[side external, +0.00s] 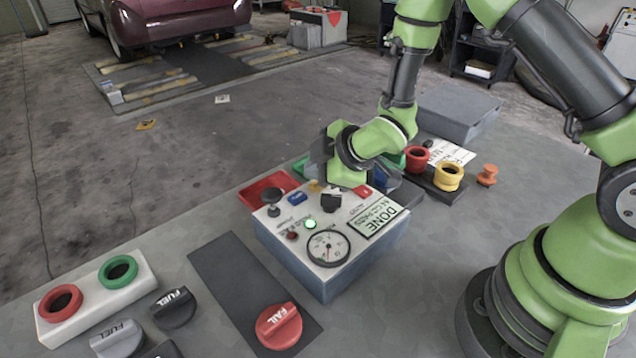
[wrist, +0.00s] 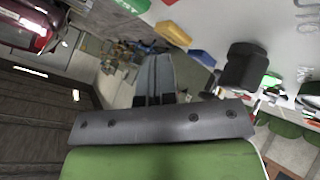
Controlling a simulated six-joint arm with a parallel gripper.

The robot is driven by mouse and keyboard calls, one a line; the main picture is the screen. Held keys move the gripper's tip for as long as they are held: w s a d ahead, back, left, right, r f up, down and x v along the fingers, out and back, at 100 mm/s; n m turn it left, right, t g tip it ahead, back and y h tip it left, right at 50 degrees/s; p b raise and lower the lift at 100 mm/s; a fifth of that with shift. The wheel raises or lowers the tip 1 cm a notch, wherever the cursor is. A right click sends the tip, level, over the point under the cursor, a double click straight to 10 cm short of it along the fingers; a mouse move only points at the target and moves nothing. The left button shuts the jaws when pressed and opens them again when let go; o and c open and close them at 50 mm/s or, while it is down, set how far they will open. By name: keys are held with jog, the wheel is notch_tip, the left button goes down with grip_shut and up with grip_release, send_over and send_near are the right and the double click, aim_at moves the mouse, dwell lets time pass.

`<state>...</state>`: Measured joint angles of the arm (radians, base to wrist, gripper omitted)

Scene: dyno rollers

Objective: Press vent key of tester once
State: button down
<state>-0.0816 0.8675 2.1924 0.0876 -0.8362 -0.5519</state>
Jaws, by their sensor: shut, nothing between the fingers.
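The tester (side external: 275,240) is a blue-grey box with a pale top panel on the bench. The panel carries a blue key (side external: 297,198), a yellow key (side external: 315,186), a red key (side external: 362,191) and black knobs. I cannot read which key is marked vent. Its display (side external: 377,216) reads DONE, and a green lamp (side external: 310,224) is lit. My gripper (side external: 320,172) is over the panel's far edge, near the yellow key. In the wrist view my gripper (wrist: 154,65) is shut and empty, with the yellow key (wrist: 172,33) and blue key (wrist: 202,58) close to its tips. Contact cannot be told.
A red tray (side external: 262,188) lies behind the tester. Red and yellow rings (side external: 448,177) stand at right. A dark mat (side external: 225,270) with a red FAIL knob (side external: 278,326) lies in front.

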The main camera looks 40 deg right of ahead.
aim_at(317, 187)
jog(key=shift+f, duration=0.2)
jog(key=shift+f, duration=0.6)
dwell(1.1)
jog(key=shift+a+r, duration=0.1)
jog(key=shift+r, duration=2.9)
